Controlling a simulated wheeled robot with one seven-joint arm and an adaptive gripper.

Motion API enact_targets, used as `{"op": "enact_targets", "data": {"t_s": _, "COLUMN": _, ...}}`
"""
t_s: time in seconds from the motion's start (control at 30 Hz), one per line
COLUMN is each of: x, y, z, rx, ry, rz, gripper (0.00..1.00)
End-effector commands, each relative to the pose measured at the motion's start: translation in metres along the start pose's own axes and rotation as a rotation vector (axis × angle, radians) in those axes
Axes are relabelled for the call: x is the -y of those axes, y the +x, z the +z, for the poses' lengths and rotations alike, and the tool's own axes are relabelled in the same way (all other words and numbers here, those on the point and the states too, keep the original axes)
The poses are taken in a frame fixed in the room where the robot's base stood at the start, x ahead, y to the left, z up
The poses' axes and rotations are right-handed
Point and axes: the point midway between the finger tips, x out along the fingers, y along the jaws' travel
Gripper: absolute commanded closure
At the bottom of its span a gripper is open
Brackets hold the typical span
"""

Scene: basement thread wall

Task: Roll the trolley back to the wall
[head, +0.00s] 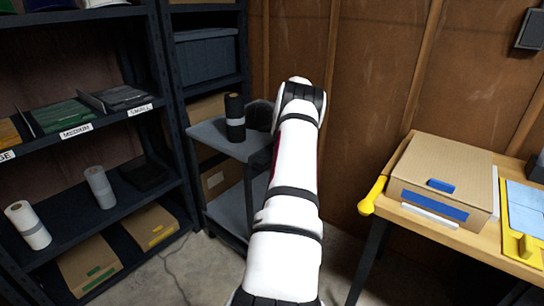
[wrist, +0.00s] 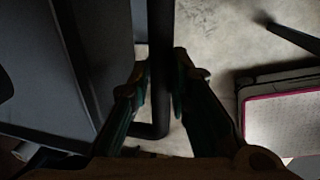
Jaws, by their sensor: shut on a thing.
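The trolley (head: 206,136) stands at the wall corner beside the dark shelving, with a grey top deck and a lower deck (head: 232,207). A dark roll (head: 235,118) stands upright on its top deck. My arm covers the trolley's right side in the head view, and my gripper is hidden there behind the arm's end. In the wrist view my gripper (wrist: 158,72) has its fingers on either side of a dark bar, the trolley handle (wrist: 160,35), and is shut on it. The trolley's grey deck (wrist: 95,50) lies left of the bar.
A workbench (head: 407,207) with a cardboard box (head: 445,165) stands at right; a yellow-handled tool (head: 373,194) sticks out over its left edge. Shelving (head: 165,80) fills the left. Bare floor (head: 340,245) shows between trolley and bench. A pink-edged pale object (wrist: 285,115) lies right of my gripper.

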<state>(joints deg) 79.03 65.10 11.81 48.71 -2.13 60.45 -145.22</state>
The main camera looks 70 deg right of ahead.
Motion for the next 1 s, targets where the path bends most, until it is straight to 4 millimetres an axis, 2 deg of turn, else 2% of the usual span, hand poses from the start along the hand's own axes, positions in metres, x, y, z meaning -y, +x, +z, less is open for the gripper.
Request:
{"op": "enact_targets", "data": {"t_s": 0.3, "x": -0.001, "y": -0.002, "z": 0.011, "rx": 0.004, "ry": -0.001, "rz": 0.011, "gripper": 1.0}}
{"op": "enact_targets", "data": {"t_s": 0.63, "x": 0.001, "y": -0.003, "z": 0.013, "rx": 0.007, "ry": -0.001, "rz": 0.008, "gripper": 1.0}}
{"op": "enact_targets", "data": {"t_s": 0.67, "x": 0.001, "y": -0.003, "z": 0.013, "rx": 0.007, "ry": -0.001, "rz": 0.008, "gripper": 0.8}}
{"op": "enact_targets", "data": {"t_s": 0.73, "x": 0.002, "y": -0.003, "z": 0.013, "rx": 0.006, "ry": -0.001, "rz": 0.007, "gripper": 0.64}}
{"op": "enact_targets", "data": {"t_s": 1.0, "x": 0.003, "y": -0.001, "z": 0.012, "rx": 0.002, "ry": 0.0, "rz": 0.003, "gripper": 0.62}}
